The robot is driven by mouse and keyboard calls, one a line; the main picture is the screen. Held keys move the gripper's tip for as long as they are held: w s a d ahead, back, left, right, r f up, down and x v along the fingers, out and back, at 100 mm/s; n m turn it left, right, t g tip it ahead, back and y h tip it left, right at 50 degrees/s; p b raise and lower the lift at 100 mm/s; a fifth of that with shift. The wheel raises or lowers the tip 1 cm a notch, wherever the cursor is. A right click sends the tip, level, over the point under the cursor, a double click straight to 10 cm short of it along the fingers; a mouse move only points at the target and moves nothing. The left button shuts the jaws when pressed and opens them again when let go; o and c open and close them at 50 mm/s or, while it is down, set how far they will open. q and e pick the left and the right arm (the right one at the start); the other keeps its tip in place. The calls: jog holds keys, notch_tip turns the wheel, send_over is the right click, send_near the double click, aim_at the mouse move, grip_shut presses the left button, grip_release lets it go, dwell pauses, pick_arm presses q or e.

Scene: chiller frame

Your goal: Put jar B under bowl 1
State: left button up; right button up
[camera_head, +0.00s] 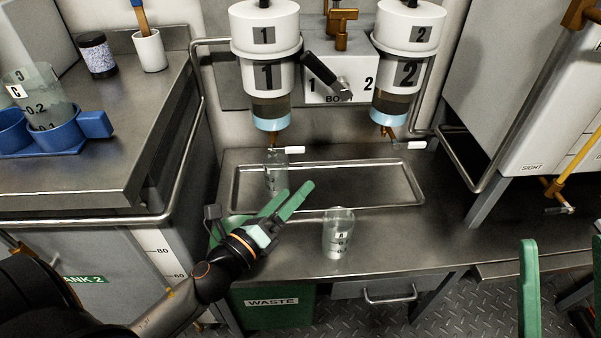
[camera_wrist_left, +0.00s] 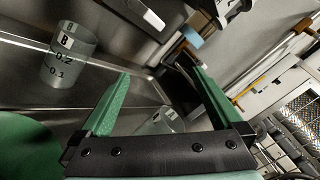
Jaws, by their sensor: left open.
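Jar B is a clear beaker (camera_head: 275,172) standing upright at the left end of the metal tray, below the tap of bowl 1 (camera_head: 268,75). Its letter is unclear in the head view, but the left wrist view shows a jar marked B (camera_wrist_left: 68,58). My left gripper (camera_head: 298,188) is open and empty, just right and in front of this jar, above the tray's front edge. Its fingers also show in the left wrist view (camera_wrist_left: 160,75). My right gripper (camera_head: 563,245) shows at the lower right with its fingers apart and nothing visible between them.
Jar A (camera_head: 338,233) stands on the bench in front of the tray (camera_head: 350,180). Bowl 2 (camera_head: 405,75) hangs to the right. Jar C (camera_head: 48,98) sits in a blue holder (camera_head: 92,125) on the left counter. The tray's middle and right are clear.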

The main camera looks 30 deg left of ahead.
pick_arm(q)
jog(key=s+d+r+n+t+h, duration=0.1)
jog(key=s+d+r+n+h, duration=0.2)
jog(key=r, duration=0.4)
jog(key=s+d+r+n+t+h, duration=0.1)
jog(key=s+d+r+n+h, duration=0.3)
jog(key=r+n, duration=0.3)
jog(key=s+d+r+n+t+h, duration=0.1)
jog(key=s+d+r+n+h, duration=0.3)
jog(key=s+r+n+h, duration=0.1)
notch_tip(320, 180, up, 3)
jog(key=shift+s+f+n, duration=0.15)
jog(key=shift+n, duration=0.65)
